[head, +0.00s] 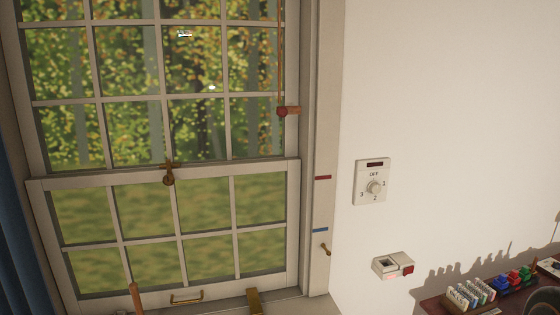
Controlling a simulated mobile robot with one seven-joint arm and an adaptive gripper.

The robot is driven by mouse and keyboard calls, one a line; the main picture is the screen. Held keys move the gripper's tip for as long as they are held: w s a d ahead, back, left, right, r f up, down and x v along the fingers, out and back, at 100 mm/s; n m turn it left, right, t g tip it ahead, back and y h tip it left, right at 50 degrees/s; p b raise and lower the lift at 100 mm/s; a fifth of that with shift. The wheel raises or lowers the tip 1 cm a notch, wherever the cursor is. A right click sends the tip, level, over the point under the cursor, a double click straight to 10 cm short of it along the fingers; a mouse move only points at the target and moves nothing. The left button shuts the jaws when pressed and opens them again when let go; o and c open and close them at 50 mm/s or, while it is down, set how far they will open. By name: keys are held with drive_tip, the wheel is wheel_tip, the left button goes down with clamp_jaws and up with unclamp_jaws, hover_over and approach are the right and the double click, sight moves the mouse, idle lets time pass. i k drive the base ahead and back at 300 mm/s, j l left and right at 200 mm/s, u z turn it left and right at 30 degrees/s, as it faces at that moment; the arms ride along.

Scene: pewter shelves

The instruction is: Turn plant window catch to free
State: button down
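The window has a pale frame (312,150) and two sashes, the lower one (40,240) sitting in front. A brown-bronze catch (168,177) is mounted at the middle of the meeting rail, with a rounded part hanging down from it. At this size I cannot tell whether the catch is locked or free. The lower sash has a brass pull handle (187,297) at its bottom rail. My gripper is not in view.
The frame bears a red mark (322,178), a blue mark (320,230) and a small brass hook (325,249). A dial (374,187) and box (393,264) are on the wall. A cluttered shelf (440,305) is lower right.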

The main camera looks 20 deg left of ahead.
sight(169, 180)
drive_tip(key=u, duration=2.4)
